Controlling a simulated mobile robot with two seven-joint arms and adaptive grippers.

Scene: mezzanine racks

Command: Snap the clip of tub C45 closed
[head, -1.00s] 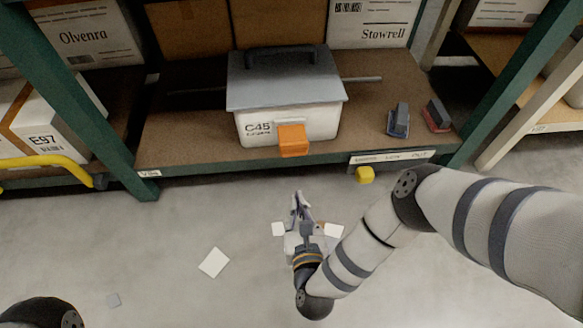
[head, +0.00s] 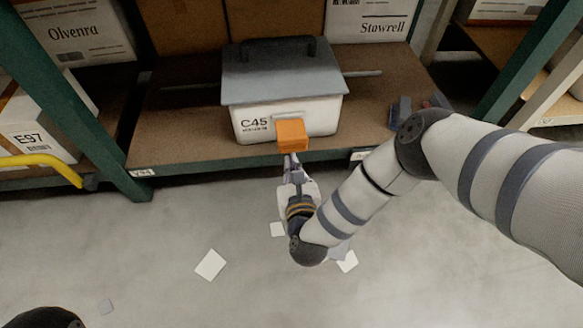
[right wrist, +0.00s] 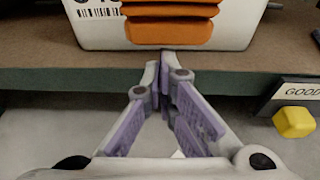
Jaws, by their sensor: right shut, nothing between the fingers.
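Tub C45 (head: 262,125) is a white tub with a grey lid (head: 283,75) and a dark handle, standing on the brown rack shelf. Its orange clip (head: 292,135) sticks out from the front wall; in the right wrist view the ribbed clip (right wrist: 170,25) fills the top middle. My right gripper (head: 290,160) is shut and empty, just below the clip and in front of the shelf edge. In the right wrist view its fingertips (right wrist: 164,57) meet just under the clip; I cannot tell whether they touch it. My left gripper is out of view.
The shelf's green front edge (head: 215,168) runs below the tub. A box marked E97 (head: 35,135) and a yellow rail (head: 45,162) are at left. A yellow block (right wrist: 294,122) hangs below a label at right. Paper squares (head: 210,265) lie on the floor.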

